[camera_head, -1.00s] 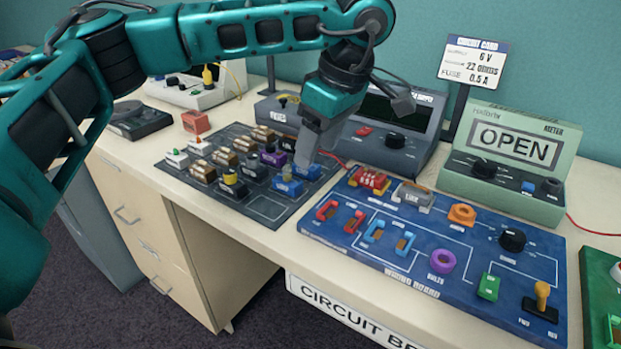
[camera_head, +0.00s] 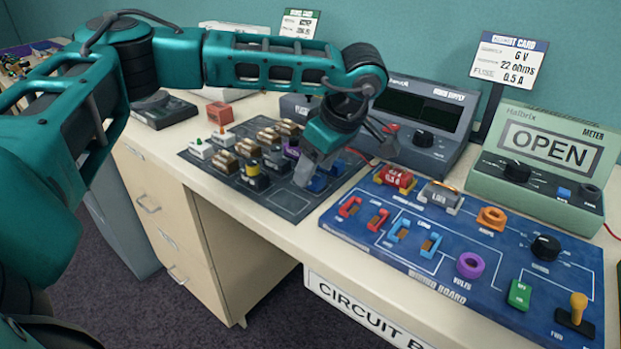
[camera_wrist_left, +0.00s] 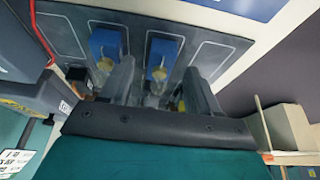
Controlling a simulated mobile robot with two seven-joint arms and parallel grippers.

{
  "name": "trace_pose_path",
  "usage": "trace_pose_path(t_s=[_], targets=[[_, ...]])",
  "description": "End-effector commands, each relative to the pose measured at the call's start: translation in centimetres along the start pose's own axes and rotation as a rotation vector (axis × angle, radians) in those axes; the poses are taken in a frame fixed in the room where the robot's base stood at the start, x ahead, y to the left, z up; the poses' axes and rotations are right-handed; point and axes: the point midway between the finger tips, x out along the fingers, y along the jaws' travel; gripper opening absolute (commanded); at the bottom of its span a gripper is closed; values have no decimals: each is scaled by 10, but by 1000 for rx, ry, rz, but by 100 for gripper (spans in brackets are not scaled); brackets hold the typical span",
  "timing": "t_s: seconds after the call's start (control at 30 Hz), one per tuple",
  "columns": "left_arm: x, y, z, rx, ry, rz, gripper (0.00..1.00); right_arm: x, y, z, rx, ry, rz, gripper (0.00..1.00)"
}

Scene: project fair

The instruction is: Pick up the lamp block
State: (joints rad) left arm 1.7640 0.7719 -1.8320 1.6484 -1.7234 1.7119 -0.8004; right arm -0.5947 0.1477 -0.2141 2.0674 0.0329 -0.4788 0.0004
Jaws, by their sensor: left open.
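Two blue blocks with clear, yellowish bulbs on them show in the left wrist view. One lamp block (camera_wrist_left: 162,52) stands between the fingers of my left gripper (camera_wrist_left: 158,80), and the other blue block (camera_wrist_left: 106,42) stands outside them, on the left. In the head view the blue blocks (camera_head: 317,184) are at the right end of the dark parts mat (camera_head: 290,207), partly hidden by my left gripper (camera_head: 306,176). That gripper is open and low over the mat. Whether a finger touches a block cannot be told. My right gripper is not in view.
Other blocks crowd the mat to the left, including a yellow-topped black one (camera_head: 253,177). The blue wiring board (camera_head: 400,262) lies to the right. The power supply (camera_head: 425,115) stands behind, and the green meter (camera_head: 540,165) stands at the right. The desk's front edge is close.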

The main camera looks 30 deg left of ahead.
Motion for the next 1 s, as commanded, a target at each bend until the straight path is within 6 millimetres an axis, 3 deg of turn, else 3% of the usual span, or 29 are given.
trace_pose_path(t_s=[0.13,0.4,1.0], targets=[[15,-1,0,-2,-1,-2,62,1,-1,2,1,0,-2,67],[16,-1,0,-1,-1,-1,60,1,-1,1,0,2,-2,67],[16,0,0,-1,-1,0,2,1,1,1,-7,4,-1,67]])
